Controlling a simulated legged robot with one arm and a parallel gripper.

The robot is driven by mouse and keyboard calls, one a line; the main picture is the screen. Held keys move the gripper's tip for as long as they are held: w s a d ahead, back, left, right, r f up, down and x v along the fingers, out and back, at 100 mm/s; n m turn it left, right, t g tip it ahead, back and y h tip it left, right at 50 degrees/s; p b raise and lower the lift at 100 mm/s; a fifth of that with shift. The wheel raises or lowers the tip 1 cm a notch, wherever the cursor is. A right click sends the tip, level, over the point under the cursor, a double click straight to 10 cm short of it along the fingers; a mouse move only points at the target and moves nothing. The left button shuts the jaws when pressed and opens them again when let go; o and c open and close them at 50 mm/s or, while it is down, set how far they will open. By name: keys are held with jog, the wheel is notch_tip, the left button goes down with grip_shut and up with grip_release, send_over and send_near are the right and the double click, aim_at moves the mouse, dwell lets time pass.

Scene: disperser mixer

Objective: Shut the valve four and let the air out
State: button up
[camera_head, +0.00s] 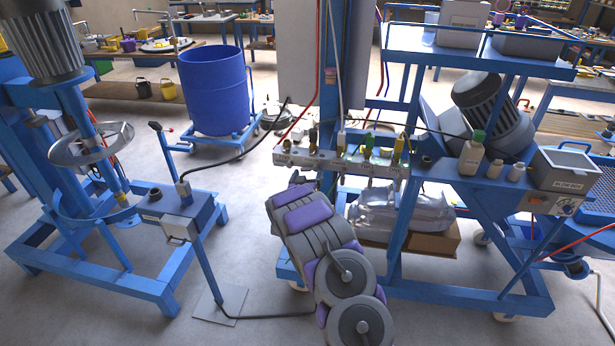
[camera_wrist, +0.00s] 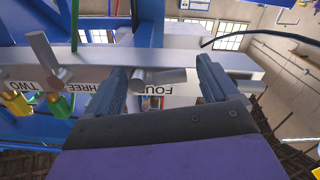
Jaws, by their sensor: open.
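The pale valve manifold (camera_head: 340,163) is on the blue stand in the head view. In the wrist view the manifold (camera_wrist: 190,58) runs across the upper part, with upside-down labels TWO, THREE and FOUR. My gripper (camera_wrist: 160,82) is open, with one dark finger on each side of this handle. I cannot tell whether either finger touches it.
Another grey handle (camera_wrist: 42,55) and coloured fittings (camera_wrist: 57,104) are at the left in the wrist view. Bottles (camera_head: 473,152) and a grey box (camera_head: 566,168) stand on the right shelf. The mixer's blue frame (camera_head: 100,285) and a blue drum (camera_head: 215,90) are left.

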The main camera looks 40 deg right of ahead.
jog(key=shift+c, duration=0.4)
jog(key=c, duration=1)
jog(key=shift+w+a+r+m+p, duration=0.1)
jog(key=shift+r+m+p, duration=0.1)
jog(key=shift+m+p, duration=0.4)
jog(key=shift+w+r+m+p, duration=0.1)
jog(key=shift+r+m+p, duration=0.2)
jog(key=shift+m, duration=0.5)
jog(key=shift+f, duration=0.1)
jog(key=o, duration=1.1)
jog(key=shift+s, duration=0.1)
jog(key=p+v, duration=0.2)
jog(key=v, duration=1.5)
jog(key=shift+s+a+f+p, duration=0.1)
jog(key=shift+s+a+p, duration=0.05)
jog(key=shift+p, duration=0.25)
